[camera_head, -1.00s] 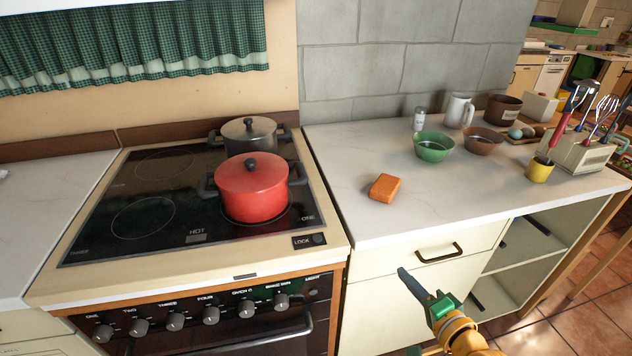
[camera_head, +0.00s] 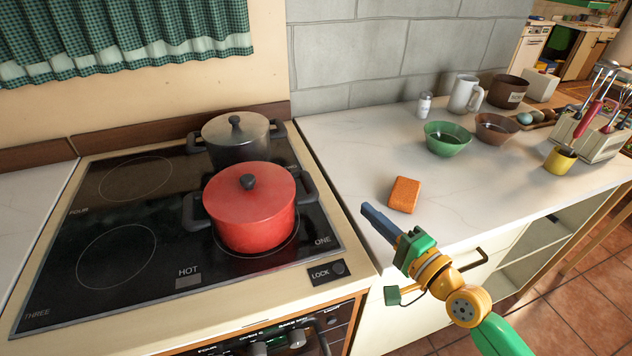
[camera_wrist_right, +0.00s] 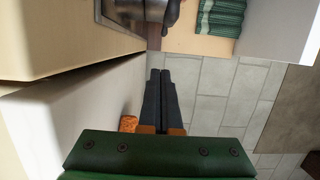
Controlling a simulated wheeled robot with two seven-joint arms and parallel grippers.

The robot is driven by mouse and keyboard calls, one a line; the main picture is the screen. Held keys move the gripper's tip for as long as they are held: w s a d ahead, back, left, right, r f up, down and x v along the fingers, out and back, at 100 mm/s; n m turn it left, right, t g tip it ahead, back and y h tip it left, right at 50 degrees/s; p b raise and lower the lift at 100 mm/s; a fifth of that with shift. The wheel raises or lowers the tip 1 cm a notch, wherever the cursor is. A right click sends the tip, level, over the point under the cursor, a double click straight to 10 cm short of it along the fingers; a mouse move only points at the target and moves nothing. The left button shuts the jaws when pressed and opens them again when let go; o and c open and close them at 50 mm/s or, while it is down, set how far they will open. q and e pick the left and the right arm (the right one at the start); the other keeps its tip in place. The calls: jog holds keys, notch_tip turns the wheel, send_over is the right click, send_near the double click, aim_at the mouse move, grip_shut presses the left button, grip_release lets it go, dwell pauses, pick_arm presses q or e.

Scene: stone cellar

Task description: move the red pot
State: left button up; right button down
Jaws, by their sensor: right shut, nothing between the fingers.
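The red pot (camera_head: 248,210) has a red lid with a dark knob and two dark side handles. It stands upright on the front right burner of the black cooktop (camera_head: 90,215), its lid on. My right gripper (camera_head: 368,210) is shut and empty, to the right of the pot and apart from it, near the counter's front edge. In the right wrist view its two dark fingers (camera_wrist_right: 162,95) lie together. The red pot cannot be made out in that view. My left gripper is not in view.
A grey pot (camera_head: 236,140) stands right behind the red pot. An orange sponge (camera_head: 403,194) lies on the counter (camera_head: 345,150) near my right gripper. A green bowl (camera_head: 447,139), brown bowl (camera_head: 494,129) and white mug (camera_head: 465,94) stand further back. The left burners are bare.

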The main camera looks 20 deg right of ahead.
jog(key=shift+w+a+r+p, duration=0.15)
jog(key=shift+w+r+p, duration=0.1)
jog(key=shift+w, duration=0.25)
jog(key=shift+w+a+r+p, duration=0.15)
jog(key=shift+w+r, duration=0.1)
jog(key=shift+w, duration=0.25)
jog(key=w+a+p, duration=0.1)
jog(key=w+a, duration=0.1)
jog(key=w, duration=0.1)
jog(key=w+a+p, duration=0.1)
jog(key=w+a, duration=0.2)
jog(key=shift+f+p, duration=0.15)
jog(key=shift+p, duration=0.2)
jog(key=shift+s+a, duration=0.25)
jog(key=shift+a, duration=0.15)
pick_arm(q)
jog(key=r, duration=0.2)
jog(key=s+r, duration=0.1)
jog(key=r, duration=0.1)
pick_arm(e)
jog(key=shift+f, duration=0.1)
jog(key=shift+w+f, duration=0.1)
jog(key=shift+w, duration=0.05)
